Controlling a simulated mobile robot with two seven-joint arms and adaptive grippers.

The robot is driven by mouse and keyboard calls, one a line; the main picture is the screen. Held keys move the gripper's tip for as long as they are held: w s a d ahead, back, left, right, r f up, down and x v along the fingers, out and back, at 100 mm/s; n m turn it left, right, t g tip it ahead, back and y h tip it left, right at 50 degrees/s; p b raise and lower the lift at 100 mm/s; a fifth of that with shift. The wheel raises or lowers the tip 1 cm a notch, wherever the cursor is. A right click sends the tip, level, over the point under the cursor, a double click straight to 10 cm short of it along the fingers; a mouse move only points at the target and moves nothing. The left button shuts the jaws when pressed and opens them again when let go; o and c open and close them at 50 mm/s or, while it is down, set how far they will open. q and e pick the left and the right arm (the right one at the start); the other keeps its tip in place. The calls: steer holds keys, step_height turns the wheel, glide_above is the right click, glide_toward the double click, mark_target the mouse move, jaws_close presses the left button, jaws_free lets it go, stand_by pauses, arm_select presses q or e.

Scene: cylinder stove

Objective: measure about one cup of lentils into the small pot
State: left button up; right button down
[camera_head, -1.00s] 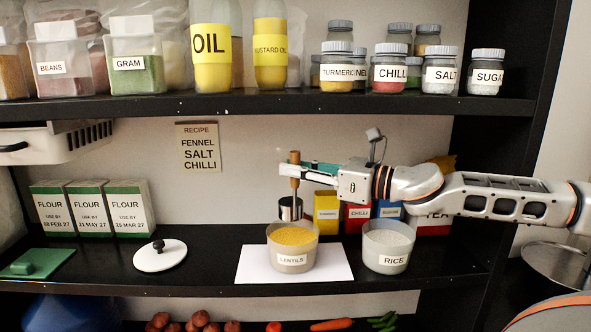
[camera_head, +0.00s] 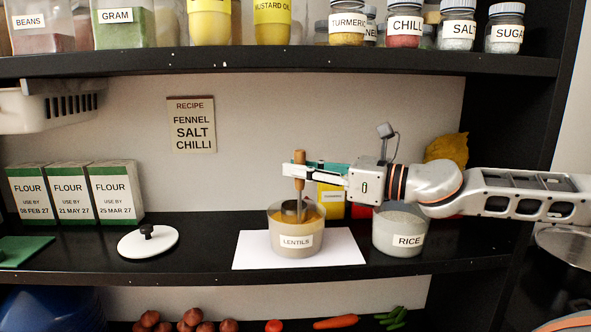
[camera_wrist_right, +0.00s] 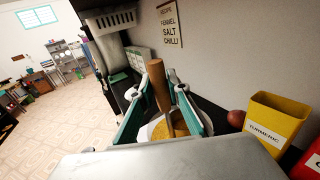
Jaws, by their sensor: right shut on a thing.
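My right gripper (camera_head: 296,171) comes in from the right and is shut on the upright wooden handle (camera_head: 299,157) of a metal measuring scoop (camera_head: 293,209). The handle also shows between the fingers (camera_wrist_right: 163,92) in the right wrist view. The scoop's cup is down inside the clear tub labelled LENTILS (camera_head: 297,243), at the yellow lentils. How full the cup is cannot be told. The tub stands open on a white sheet (camera_head: 345,252). My left gripper is not in view. I cannot identify the small pot.
An open RICE tub (camera_head: 400,242) stands close right, under my arm. A white lid (camera_head: 148,241) lies left, before FLOUR boxes (camera_head: 70,195). A yellow TURMERIC box (camera_head: 331,201) stands behind. The jar shelf (camera_head: 280,66) hangs above. A round metal rim (camera_head: 565,243) shows lower right.

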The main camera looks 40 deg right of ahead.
mark_target(301, 187)
steer(key=shift+f+b, duration=0.5)
steer(key=shift+f, duration=0.4)
steer(key=shift+f+b, duration=0.6)
steer(key=shift+f, duration=0.35)
steer(key=shift+f+b, duration=0.3)
steer(key=shift+b, duration=0.25)
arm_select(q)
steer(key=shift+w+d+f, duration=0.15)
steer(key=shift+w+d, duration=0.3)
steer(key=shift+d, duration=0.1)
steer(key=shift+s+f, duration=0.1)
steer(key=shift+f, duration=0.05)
